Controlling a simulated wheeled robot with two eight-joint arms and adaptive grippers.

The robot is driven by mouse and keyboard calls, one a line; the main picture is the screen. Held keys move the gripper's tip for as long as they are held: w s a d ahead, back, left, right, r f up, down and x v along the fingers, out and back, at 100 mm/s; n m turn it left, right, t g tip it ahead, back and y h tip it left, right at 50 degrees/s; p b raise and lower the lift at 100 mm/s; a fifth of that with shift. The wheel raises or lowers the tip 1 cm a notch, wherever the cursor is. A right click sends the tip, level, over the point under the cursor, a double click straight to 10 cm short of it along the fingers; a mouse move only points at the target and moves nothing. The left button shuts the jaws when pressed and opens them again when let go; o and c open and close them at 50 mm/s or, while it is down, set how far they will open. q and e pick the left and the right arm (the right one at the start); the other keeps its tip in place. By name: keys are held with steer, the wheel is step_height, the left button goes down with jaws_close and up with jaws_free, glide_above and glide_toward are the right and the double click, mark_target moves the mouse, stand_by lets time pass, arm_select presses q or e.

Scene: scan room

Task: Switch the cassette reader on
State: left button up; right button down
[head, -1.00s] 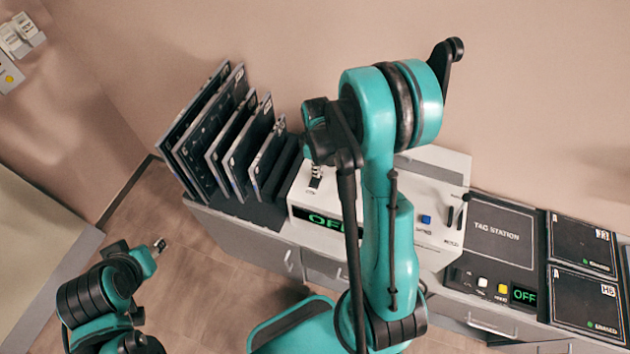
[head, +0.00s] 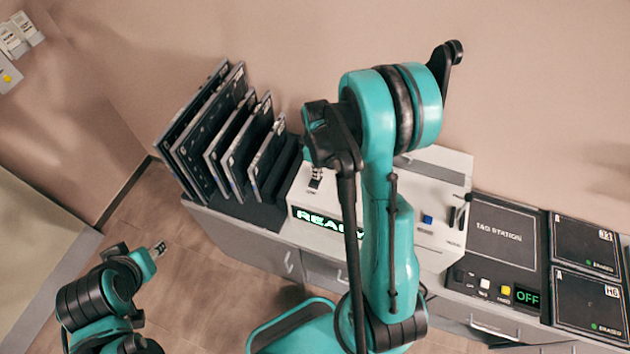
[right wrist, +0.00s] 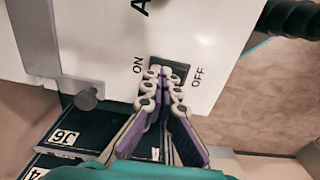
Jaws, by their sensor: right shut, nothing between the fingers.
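The cassette reader (head: 440,168) is the white console on the counter, partly hidden behind my right arm. Its display (head: 316,220) shows green letters that read as READY, with the end covered by my arm. In the right wrist view, the reader's dark switch (right wrist: 181,70) sits between the labels ON and OFF. My right gripper (right wrist: 160,76) is shut and empty, its fingertips at the switch on the ON side; whether they touch it I cannot tell. My left gripper (head: 158,248) is at the lower left, away from the counter; its jaws are too small to judge.
A rack of upright dark cassettes (head: 225,135) stands left of the reader. The tag station (head: 500,240), its display showing OFF, is to the right, beside flat cassettes (head: 584,245). A wall is behind the counter. Open floor (head: 215,285) lies at the lower left.

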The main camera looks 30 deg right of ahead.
steer(key=shift+r+p, duration=2.3)
steer(key=shift+r, duration=1.25)
steer(key=shift+a+b, duration=0.2)
steer(key=shift+b, duration=0.3)
steer(key=s+a+f+m+t+b, duration=0.1)
steer(key=s+a+m+t+b, duration=0.6)
steer(key=b, duration=1)
steer(key=s+a+m, duration=0.1)
steer(key=s+a, duration=0.2)
steer(key=s, duration=0.1)
steer(key=shift+f, duration=0.4)
steer(key=shift+a, duration=0.1)
